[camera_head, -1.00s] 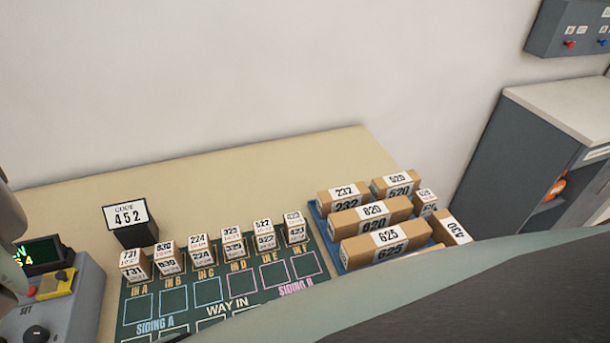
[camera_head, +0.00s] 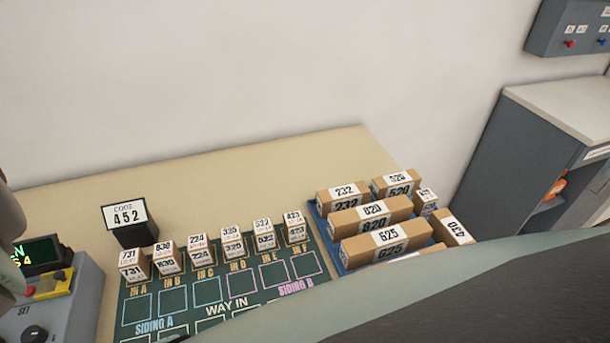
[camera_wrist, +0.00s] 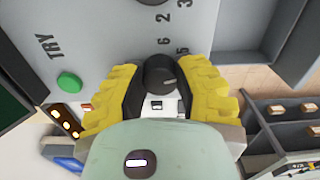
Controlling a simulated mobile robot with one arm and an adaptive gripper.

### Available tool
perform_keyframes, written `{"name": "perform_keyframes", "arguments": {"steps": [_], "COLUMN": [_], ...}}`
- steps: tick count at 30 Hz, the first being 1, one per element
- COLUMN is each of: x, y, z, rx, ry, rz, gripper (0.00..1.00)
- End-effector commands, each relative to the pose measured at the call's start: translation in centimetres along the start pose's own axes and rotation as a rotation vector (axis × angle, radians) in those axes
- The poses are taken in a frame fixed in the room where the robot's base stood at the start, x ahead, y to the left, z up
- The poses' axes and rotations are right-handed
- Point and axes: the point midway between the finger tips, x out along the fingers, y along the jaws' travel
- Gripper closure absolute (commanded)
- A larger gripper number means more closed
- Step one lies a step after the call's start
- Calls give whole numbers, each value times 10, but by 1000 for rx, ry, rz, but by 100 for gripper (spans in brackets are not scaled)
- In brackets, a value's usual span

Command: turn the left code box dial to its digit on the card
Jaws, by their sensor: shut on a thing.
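In the wrist view my gripper (camera_wrist: 160,95), with yellow ribbed finger pads, is closed around a black round dial (camera_wrist: 158,73) on a grey panel. A pale pointer mark shows on the dial's face, pointing right. Printed digits including 6, 2, 3 and 5 stand above and to the right of the dial, partly hidden by the fingers. The code card (camera_head: 126,215) on the desk in the head view reads CODE 4 5 2. The gripper and this dial are not in the head view.
A green button (camera_wrist: 69,83) marked TRY is left of the dial; another dark knob (camera_wrist: 153,1) is cut off at the top. In the head view, numbered boxes stand along a green board (camera_head: 140,305), and a blue tray (camera_head: 313,208) holds larger parcels.

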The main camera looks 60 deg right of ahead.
Motion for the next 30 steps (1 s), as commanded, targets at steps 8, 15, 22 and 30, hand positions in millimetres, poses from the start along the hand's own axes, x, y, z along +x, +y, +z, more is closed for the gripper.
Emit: {"name": "perform_keyframes", "arguments": {"steps": [8,15,22,30], "x": [1,1,1,1], "y": [0,0,0,0], "z": [0,0,-1,-1], "rx": [174,253,274,274], "ry": [1,2,3,4], "rz": [2,3,3,3], "gripper": [100,100,100,100]}}
